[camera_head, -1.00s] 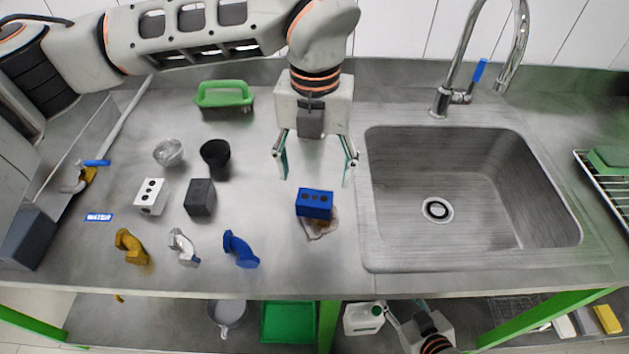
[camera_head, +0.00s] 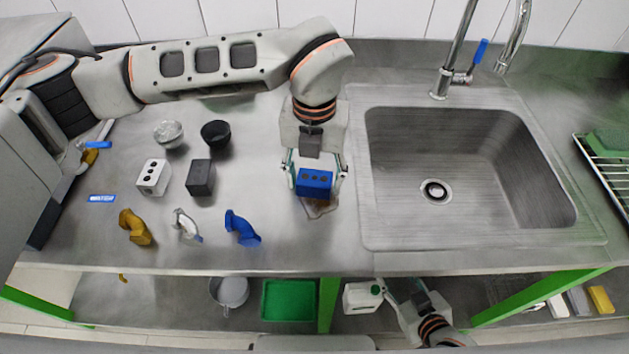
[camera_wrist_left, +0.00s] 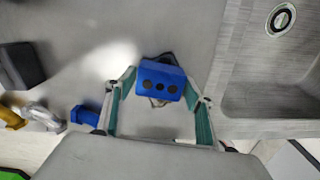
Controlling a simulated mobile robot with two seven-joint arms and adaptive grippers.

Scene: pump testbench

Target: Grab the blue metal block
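The blue metal block (camera_head: 314,183), with several dark holes in its face, is on the steel counter left of the sink. My left gripper (camera_head: 315,176) is open, with one finger on each side of the block. In the left wrist view the block (camera_wrist_left: 161,78) lies between the tips of the green-padded fingers (camera_wrist_left: 160,100), with a gap visible on the right side. My right gripper (camera_head: 402,295) shows below the counter edge, near a white canister; its finger opening is unclear.
A dark block (camera_head: 200,178), a white block (camera_head: 153,177) and yellow, silver and blue (camera_head: 241,228) pipe pieces lie to the left. Two bowls stand behind them. The sink (camera_head: 470,180) is close on the right, with a tall faucet (camera_head: 445,80).

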